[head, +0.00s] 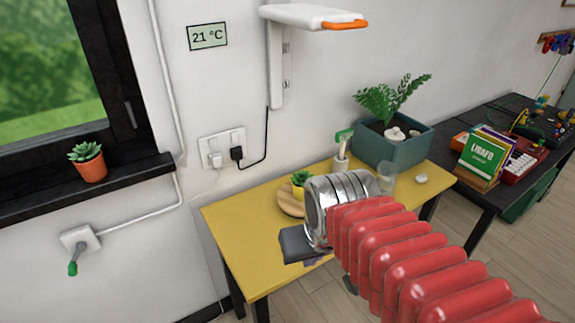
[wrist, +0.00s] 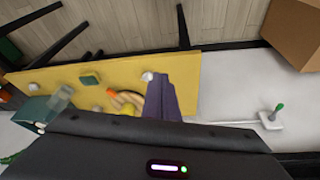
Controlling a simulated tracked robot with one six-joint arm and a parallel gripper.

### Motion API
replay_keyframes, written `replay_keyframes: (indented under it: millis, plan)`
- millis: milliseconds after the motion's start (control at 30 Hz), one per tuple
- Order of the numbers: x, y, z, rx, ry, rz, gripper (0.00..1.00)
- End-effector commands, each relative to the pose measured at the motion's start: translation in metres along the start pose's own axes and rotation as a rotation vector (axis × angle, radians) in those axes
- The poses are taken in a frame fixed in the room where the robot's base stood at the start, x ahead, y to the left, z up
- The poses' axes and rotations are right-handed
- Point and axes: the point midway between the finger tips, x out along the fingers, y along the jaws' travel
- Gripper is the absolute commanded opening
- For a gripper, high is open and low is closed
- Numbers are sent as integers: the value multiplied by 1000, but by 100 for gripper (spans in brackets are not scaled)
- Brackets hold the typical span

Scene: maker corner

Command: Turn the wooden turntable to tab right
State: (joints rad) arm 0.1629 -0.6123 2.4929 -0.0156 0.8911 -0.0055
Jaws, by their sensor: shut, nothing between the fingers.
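The wooden turntable (head: 288,205) is a round wooden disc on the yellow table, carrying a small succulent in a yellow pot (head: 297,192). My arm covers its right part in the head view. In the wrist view the turntable (wrist: 138,99) shows just left of my fingers, with an orange spot at its edge; I cannot tell whether that is its tab. My gripper (head: 302,247) is shut and empty, in front of the turntable in the head view. Its purple fingers (wrist: 171,92) lie together in the wrist view. I cannot tell whether they touch the disc.
The yellow table (head: 245,240) has bare room at its left. A teal planter (head: 395,145), a glass (head: 387,178) and a white pebble-like object (head: 421,178) stand at its right. A green block (wrist: 90,80) shows in the wrist view. A white lamp (head: 310,16) overhangs the table.

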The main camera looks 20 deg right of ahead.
Motion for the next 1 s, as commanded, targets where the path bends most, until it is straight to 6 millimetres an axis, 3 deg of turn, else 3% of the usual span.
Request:
replay_keyframes:
  millis: [100,233,600,1000]
  plan:
    - [-21,-26,0,-65,67,-42,0]
    - [-34,-43,0,-115,109,-71,0]
    - [-39,-48,0,-133,123,-80,1]
    - [-38,-48,0,-132,123,-79,29]
